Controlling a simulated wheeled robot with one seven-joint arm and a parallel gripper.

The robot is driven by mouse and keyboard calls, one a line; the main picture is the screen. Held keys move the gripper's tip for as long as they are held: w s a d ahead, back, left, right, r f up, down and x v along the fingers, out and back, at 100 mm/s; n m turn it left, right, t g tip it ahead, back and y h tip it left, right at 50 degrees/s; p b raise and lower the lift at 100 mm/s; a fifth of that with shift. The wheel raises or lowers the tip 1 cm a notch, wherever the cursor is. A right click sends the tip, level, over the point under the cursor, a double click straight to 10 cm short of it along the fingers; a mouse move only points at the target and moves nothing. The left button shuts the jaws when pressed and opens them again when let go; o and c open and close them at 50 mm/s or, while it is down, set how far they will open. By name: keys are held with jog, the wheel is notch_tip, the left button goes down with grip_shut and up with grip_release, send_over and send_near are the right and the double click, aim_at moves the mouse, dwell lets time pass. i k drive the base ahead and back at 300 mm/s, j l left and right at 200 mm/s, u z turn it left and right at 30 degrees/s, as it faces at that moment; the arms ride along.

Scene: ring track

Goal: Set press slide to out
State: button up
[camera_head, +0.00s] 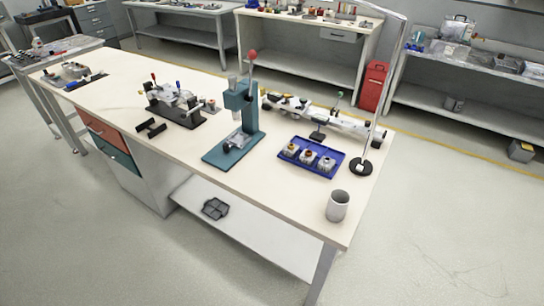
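A teal press (250,112) stands upright on the workbench, with a red ball-topped lever at its top. Its flat teal base reaches toward the bench's front edge. A small grey metal slide (237,141) lies on that base, below the press head. It is too small to tell exactly how far it sits in or out. My gripper is not in view, and nothing touches the press.
The cream workbench (200,103) holds a blue tray (312,168) with several small parts, a grey cup (338,205), a lamp stand (362,167) and a clamp fixture (175,102). A black bracket (151,128) lies left of the press.

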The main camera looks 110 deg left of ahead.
aim_at(239, 141)
jog(key=u, duration=3.05)
